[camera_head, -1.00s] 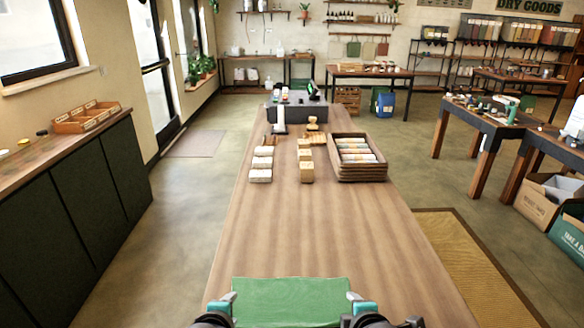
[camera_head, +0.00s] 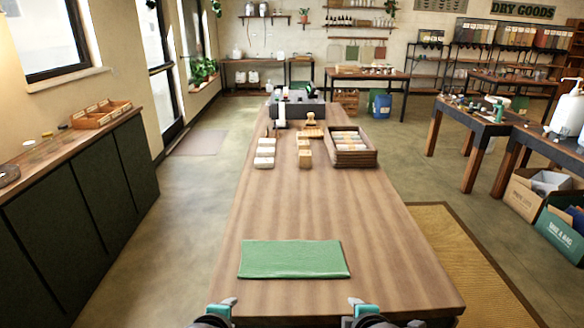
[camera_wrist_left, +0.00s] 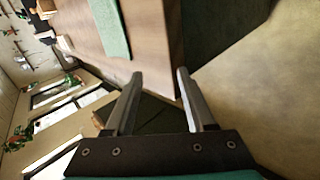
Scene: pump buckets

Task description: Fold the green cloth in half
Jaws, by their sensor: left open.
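The green cloth (camera_head: 293,260) lies flat on the near part of the wooden table in the head view, as a wide rectangle with a slightly thick near edge. I cannot tell how many layers it has. Part of it shows at the top of the left wrist view (camera_wrist_left: 111,28). My left gripper (camera_head: 226,304) is near the table's front edge, short of the cloth and apart from it. Its fingers are spread and empty in the left wrist view (camera_wrist_left: 159,73). My right gripper (camera_head: 357,304) is at a similar distance, right of the left one; its jaw opening is unclear.
The wooden table (camera_head: 310,205) is bare between the cloth and the goods farther back. There stand pale blocks (camera_head: 265,152), a wooden crate (camera_head: 352,158) of rolled items and a dark box (camera_head: 297,108). A woven rug (camera_head: 450,250) lies on the floor at right.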

